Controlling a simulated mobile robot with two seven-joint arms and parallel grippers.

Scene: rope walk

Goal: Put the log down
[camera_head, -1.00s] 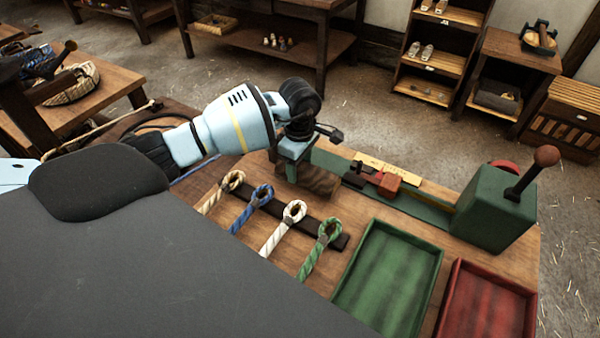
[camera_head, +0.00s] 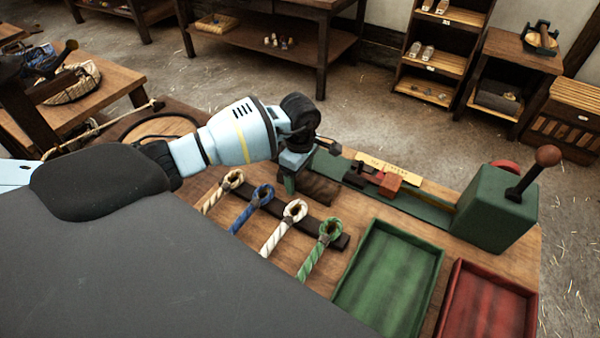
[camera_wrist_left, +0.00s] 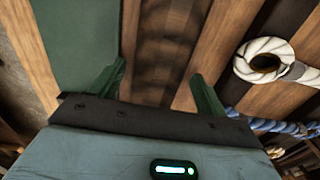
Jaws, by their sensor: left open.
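A dark brown, banded wooden piece (camera_head: 320,190), which looks like the log, lies at the far side of the bench by the green base strip. My left gripper (camera_head: 291,178) is just at its left end, pointing down. In the left wrist view the green fingers of the gripper (camera_wrist_left: 158,78) are spread apart, with the brown piece (camera_wrist_left: 165,45) seen between and beyond them. I cannot tell whether the fingers touch it. My right gripper is not in view.
Four-looped rope ends, such as the white one (camera_head: 283,226), lie on a dark rail near the gripper. A green tray (camera_head: 343,290), a red tray (camera_head: 447,290) and a green box with a lever (camera_head: 494,207) stand to the right. A yellow label (camera_head: 400,172) lies behind.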

